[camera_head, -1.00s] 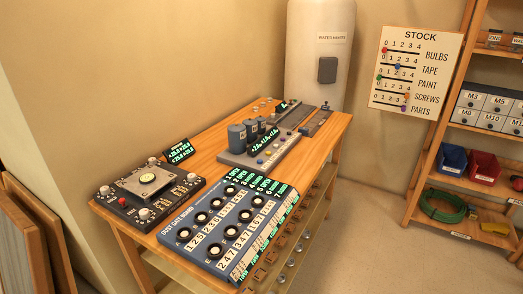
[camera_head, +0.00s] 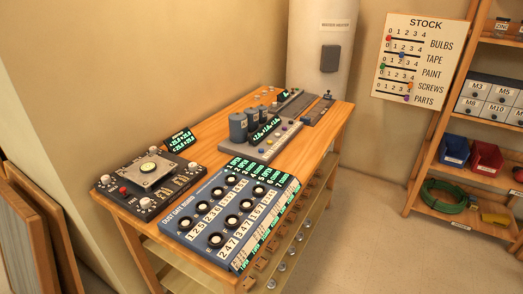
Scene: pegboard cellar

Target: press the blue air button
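A grey device (camera_head: 254,157) with several dark canisters (camera_head: 238,128) and a green-lit display stands in the middle of the wooden table (camera_head: 215,150). A row of small coloured buttons (camera_head: 269,146) runs along its front edge. They are too small for me to tell surely which one is the blue air button. Neither of my grippers is in view, and nothing touches the device.
A dust gate board (camera_head: 228,220) with black knobs lies at the table's front. A black box with a metal plate (camera_head: 150,172) sits at the left. Smaller devices (camera_head: 293,103) stand at the back. A white tank (camera_head: 318,45) stands behind. Floor is free to the right.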

